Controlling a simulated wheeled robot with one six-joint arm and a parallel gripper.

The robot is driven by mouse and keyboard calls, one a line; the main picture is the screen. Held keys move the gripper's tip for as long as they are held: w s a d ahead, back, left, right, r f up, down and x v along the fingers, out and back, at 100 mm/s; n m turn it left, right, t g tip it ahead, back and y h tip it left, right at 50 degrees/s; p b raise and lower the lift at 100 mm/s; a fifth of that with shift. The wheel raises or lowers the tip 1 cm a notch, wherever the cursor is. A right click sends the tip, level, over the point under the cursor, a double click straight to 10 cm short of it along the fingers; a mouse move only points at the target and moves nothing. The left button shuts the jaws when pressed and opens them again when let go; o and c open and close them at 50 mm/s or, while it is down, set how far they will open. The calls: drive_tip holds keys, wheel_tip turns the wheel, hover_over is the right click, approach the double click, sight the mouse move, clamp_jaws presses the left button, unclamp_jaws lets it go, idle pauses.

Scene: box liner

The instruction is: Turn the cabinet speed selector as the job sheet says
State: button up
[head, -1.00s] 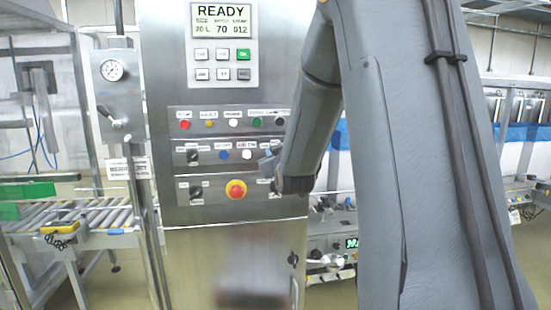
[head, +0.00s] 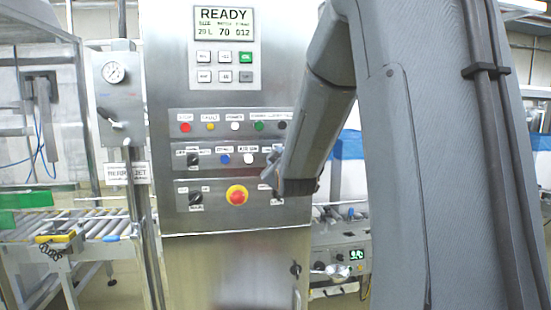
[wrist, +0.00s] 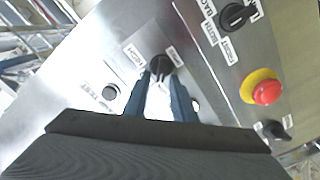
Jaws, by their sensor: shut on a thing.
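The steel cabinet panel (head: 215,225) fills the middle of the head view, with switches and buttons in rows. In the wrist view my gripper (wrist: 160,88) has its two dark blue fingers closed around a small black selector knob (wrist: 160,64), with white label plates beside it. In the head view my gripper (head: 272,180) is at the panel's right side, and my arm covers the knob there. The label text by the held knob is too blurred to read surely. No readable job sheet shows.
A red stop button on a yellow collar (wrist: 263,88) and two other black selectors (wrist: 237,16) (wrist: 275,130) are near my gripper. The display (head: 224,23) reads READY, 20 L, 70, 012. A gauge (head: 113,72) and roller conveyor (head: 75,228) stand left.

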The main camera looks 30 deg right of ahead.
drive_tip(key=shift+f, duration=0.1)
drive_tip(key=o, duration=0.7)
drive_tip(key=shift+c, duration=0.2)
drive_tip(key=shift+s, duration=0.1)
drive_tip(key=b+v, duration=0.2)
drive_tip(key=v, duration=0.5)
drive_tip(key=shift+s+a, duration=0.2)
drive_tip(key=shift+s, duration=0.15)
drive_tip(key=s+a+f+m+g+y, duration=0.1)
drive_tip(key=s+a+f+g, duration=0.2)
drive_tip(key=f, duration=0.4)
drive_tip(key=s+a+f+m+g+y, duration=0.1)
drive_tip(key=s+a+f+g+y, duration=0.2)
drive_tip(key=f, duration=0.4)
drive_tip(key=s+a+f+m+g, duration=0.1)
drive_tip(key=s+a+f+g, duration=0.2)
drive_tip(key=f, duration=0.5)
drive_tip(key=s+a+f+m+g, duration=0.1)
drive_tip(key=s+a+f+g, duration=0.1)
drive_tip(key=s, duration=0.3)
drive_tip(key=s+a+f+m+g, duration=0.1)
drive_tip(key=s+a+f+g, duration=0.1)
drive_tip(key=s, duration=0.4)
drive_tip(key=s+a+f+m+g+y, duration=0.1)
drive_tip(key=s+a+f+g, duration=0.2)
drive_tip(key=s+f, duration=0.2)
drive_tip(key=shift+s+f+g, duration=0.2)
drive_tip(key=shift+s+g, duration=0.2)
